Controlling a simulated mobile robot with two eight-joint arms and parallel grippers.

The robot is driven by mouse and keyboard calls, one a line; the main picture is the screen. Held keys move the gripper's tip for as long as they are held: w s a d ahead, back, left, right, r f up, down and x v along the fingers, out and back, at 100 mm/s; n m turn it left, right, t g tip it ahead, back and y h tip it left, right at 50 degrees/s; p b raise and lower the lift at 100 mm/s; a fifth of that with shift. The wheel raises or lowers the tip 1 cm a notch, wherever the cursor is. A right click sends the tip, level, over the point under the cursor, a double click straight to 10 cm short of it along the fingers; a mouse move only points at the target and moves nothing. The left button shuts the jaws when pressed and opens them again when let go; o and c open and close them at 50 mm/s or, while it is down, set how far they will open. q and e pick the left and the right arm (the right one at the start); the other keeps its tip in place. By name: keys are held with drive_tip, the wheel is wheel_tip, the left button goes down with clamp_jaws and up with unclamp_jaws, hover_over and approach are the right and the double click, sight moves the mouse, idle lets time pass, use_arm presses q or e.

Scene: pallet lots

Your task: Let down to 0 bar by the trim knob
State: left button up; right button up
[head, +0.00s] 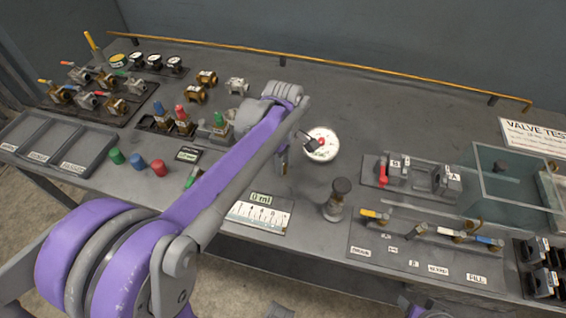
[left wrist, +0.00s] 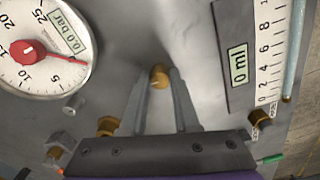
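The round white pressure gauge (head: 324,152) stands at mid-bench; in the left wrist view the gauge (left wrist: 14,76) has a red needle pointing right and a small display (left wrist: 68,33) reading 0.0 bar. A small brass knob (left wrist: 158,79), seemingly the trim knob, shows between the fingertips of my left gripper (left wrist: 157,73). The fingers appear apart with narrow gaps beside the knob; contact is not clear. In the head view my left arm largely hides my gripper (head: 285,160) and the knob.
A 0 ml display with a scale (head: 258,212) lies in front; it also shows in the left wrist view (left wrist: 238,66). A dark-topped post (head: 336,205) stands to the right. Brass fittings (left wrist: 107,126) sit near my fingers. A glass box (head: 510,190) stands far right.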

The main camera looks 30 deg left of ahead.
use_arm(q)
clamp_jaws()
